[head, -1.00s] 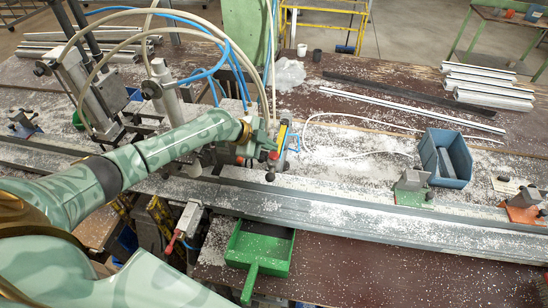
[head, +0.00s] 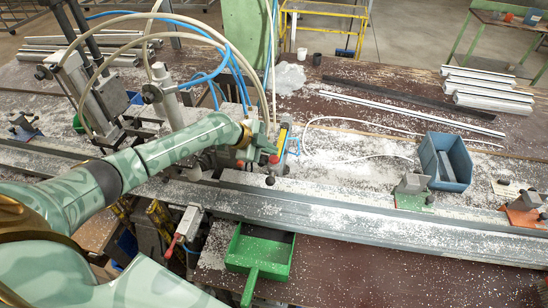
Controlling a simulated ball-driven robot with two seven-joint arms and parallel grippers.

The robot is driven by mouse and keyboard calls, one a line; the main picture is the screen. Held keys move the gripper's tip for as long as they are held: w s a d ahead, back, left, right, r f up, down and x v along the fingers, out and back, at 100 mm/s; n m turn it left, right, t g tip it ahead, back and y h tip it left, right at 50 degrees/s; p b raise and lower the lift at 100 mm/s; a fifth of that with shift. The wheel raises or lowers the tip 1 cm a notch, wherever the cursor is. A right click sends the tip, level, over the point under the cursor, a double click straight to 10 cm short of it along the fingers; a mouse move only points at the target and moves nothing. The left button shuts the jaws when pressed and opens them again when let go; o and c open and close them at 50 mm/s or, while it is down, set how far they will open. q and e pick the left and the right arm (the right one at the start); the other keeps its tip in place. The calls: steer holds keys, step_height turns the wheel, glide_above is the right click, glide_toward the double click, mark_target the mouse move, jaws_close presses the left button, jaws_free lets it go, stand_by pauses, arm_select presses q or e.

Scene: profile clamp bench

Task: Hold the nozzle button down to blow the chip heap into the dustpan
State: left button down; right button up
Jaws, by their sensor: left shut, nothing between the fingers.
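My left gripper (head: 262,146) is at the middle of the bench, shut and empty, close beside the blow nozzle (head: 283,134), which has a yellow band and a blue hose. The nozzle button is hidden or too small to make out, so I cannot tell whether the gripper touches it. White chips (head: 335,150) lie spread over the bench behind the rail and to the right of the nozzle. The green dustpan (head: 280,270) is in front of the rail, its handle toward me; its inside looks mostly dark. My right gripper is not in view.
A long metal profile rail (head: 350,225) runs across the bench. A blue bin (head: 459,163) and small clamps (head: 412,184) stand at the right. Clamp machinery and hoses (head: 165,90) crowd the left. The brown front bench top (head: 370,270) is largely clear.

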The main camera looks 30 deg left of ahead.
arm_select(q)
steer(key=shift+f, duration=0.1)
stand_by(0.8)
steer(key=shift+f, duration=0.15)
steer(key=shift+f+b, duration=0.2)
steer(key=shift+b, duration=0.3)
steer(key=shift+f+b, duration=0.45)
steer(key=shift+b, duration=0.05)
steer(key=shift+f, duration=0.15)
stand_by(2.5)
stand_by(0.8)
steer(key=shift+r+p, duration=0.6)
steer(key=shift+r, duration=0.45)
